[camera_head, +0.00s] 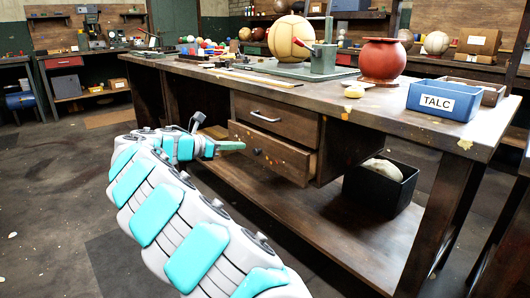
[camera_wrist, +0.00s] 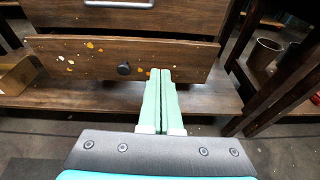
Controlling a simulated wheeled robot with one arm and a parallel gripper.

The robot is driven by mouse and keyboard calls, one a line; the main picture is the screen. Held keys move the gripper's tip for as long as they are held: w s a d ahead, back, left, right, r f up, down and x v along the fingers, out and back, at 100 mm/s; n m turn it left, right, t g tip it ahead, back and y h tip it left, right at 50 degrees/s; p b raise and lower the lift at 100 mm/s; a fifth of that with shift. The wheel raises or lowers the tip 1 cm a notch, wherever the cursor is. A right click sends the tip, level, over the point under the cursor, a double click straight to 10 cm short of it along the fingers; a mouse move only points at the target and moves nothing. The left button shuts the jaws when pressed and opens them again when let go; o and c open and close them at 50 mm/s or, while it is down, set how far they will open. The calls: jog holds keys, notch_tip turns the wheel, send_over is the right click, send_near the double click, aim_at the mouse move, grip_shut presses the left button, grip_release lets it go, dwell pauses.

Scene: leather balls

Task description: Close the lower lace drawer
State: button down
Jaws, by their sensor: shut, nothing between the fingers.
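The lower lace drawer (camera_head: 272,155) is a brown, paint-flecked wooden drawer under the workbench, and it stands pulled out past the upper drawer (camera_head: 277,117). In the wrist view its front (camera_wrist: 95,60) spans the upper part of the picture, with a dark round knob (camera_wrist: 124,69). My gripper (camera_head: 240,146) is shut and empty, its green fingers pointing at the drawer front. In the wrist view the fingertips (camera_wrist: 160,72) overlap the drawer front just right of the knob. I cannot tell whether they touch it. The upper drawer has a metal bar handle and looks closed.
A cardboard box (camera_wrist: 18,74) sits left of the drawer. Floor left of the bench is open.

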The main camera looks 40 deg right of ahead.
jog(key=b, duration=0.1)
send_near(277, 140)
jog(key=shift+n+t+y, duration=0.3)
jog(key=d+f, duration=0.1)
jog(key=d, duration=0.1)
jog(key=d+f, duration=0.1)
jog(key=d, duration=0.1)
jog(key=shift+s+f, duration=0.1)
jog(key=shift+f, duration=0.3)
jog(key=shift+d+r, duration=0.1)
jog(key=shift+d, duration=0.5)
jog(key=shift+d+r, duration=0.2)
jog(key=shift+d, duration=0.1)
jog(key=shift+r+p+x, duration=0.2)
jog(key=shift+p+x, duration=0.55)
jog(key=shift+x, duration=0.15)
jog(key=shift+r+p+x, duration=0.2)
jog(key=shift+p+x, duration=0.55)
jog(key=shift+x, duration=0.2)
jog(key=shift+d, duration=0.15)
